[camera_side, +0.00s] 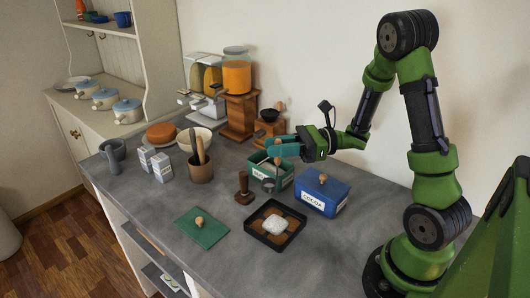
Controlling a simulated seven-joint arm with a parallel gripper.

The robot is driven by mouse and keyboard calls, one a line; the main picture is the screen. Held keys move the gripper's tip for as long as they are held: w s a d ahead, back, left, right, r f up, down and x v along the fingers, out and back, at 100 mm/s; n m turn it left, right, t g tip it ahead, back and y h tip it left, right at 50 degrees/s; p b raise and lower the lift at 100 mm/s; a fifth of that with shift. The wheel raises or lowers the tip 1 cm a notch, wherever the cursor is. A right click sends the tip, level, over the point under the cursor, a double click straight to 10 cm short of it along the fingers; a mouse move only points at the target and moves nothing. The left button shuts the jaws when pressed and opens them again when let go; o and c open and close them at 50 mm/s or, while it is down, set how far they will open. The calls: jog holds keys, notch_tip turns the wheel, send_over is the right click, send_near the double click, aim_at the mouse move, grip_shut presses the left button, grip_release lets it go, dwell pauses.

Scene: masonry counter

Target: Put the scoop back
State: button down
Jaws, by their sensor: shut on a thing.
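My gripper (278,149) has teal fingers and is above a teal open box (286,180) with a white label, partly covered by the scoop. It is shut on the scoop (268,185), whose wooden handle is upright between the fingers and whose grey metal cup hangs low at the box's front. I cannot tell whether the cup is inside the box or just in front of it. A flat green lid (203,231) with a wooden knob lies on the counter at front left. A blue box (321,196) labelled COCOA stands right of the teal box, its lid on.
A black tray (256,239) with brown powder and a white heap is in front. A dark wooden tamper (243,188) stands left of the teal box. A utensil pot (201,172), grinder (269,128) and dispensers (237,100) stand behind and left. The counter's front right is clear.

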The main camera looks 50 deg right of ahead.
jog(key=w+d+f+m+t+h, duration=0.1)
jog(key=w+f, duration=0.3)
jog(key=w, duration=0.5)
jog(key=w+d+f+m+t+h, duration=0.2)
jog(key=w+d+f, duration=0.2)
jog(key=w, duration=0.6)
jog(key=shift+d+f, duration=0.15)
jog(key=shift+f, duration=0.1)
jog(key=c, duration=1)
grip_release()
jog(key=shift+o, duration=0.2)
